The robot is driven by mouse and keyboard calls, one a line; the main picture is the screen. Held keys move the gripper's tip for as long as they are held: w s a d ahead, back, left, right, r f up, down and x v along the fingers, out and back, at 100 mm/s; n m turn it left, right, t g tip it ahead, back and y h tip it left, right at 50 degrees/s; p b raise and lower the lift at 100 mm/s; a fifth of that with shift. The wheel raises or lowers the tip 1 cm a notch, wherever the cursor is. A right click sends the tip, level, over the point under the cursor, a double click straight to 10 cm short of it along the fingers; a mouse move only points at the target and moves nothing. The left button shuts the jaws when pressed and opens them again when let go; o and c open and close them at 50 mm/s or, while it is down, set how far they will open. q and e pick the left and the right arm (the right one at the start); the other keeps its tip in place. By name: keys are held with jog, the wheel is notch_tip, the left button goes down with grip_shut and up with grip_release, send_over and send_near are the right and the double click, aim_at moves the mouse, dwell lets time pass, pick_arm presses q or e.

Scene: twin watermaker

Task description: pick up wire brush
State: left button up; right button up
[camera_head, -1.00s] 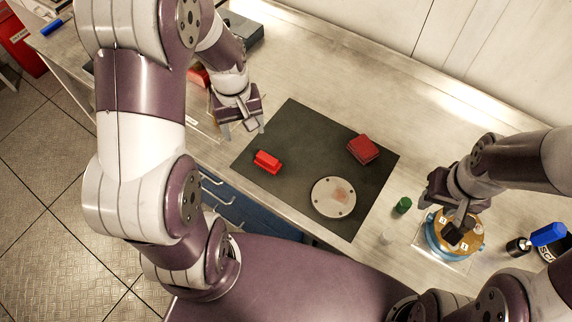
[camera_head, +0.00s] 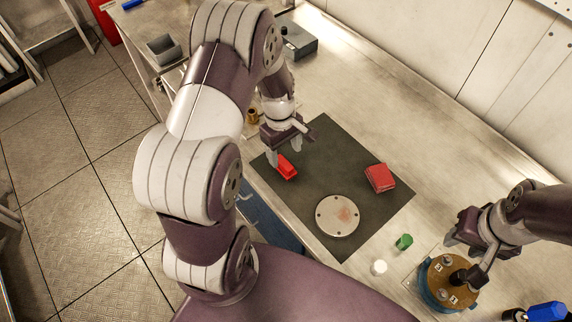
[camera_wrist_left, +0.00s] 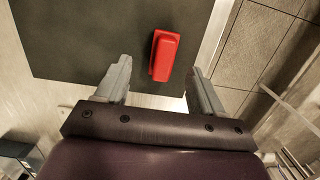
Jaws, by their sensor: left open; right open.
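A small red block-like item (camera_head: 287,167), which looks like the wire brush, lies on the dark mat (camera_head: 335,150) near its left corner. No bristles show. My left gripper (camera_head: 290,147) is open and empty, close above and beside the brush. In the left wrist view the brush (camera_wrist_left: 165,52) lies ahead between the lines of the two fingers, nearer the right finger. The left gripper's fingertips (camera_wrist_left: 158,68) do not appear to touch it. My right gripper (camera_head: 462,276) is open, over a round brass-topped blue device (camera_head: 437,268) at the lower right.
A darker red pad (camera_head: 380,178) and a round metal plate (camera_head: 338,215) lie on the mat. A green cap (camera_head: 404,242) and a white cap (camera_head: 379,267) stand on the bench between mat and device. A grey box (camera_head: 298,43) sits at the back.

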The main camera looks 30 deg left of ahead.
aim_at(284, 162)
pick_arm(q)
jog(key=f, duration=0.1)
jog(key=f+p, duration=0.1)
jog(key=f, duration=0.2)
jog(key=shift+s+f, duration=0.25)
jog(key=shift+s, duration=0.15)
jog(key=shift+w+d+f, duration=0.1)
jog(key=shift+f, duration=0.35)
jog(key=shift+d, duration=0.1)
jog(key=c, duration=0.3)
jog(key=shift+r, duration=0.1)
grip_shut()
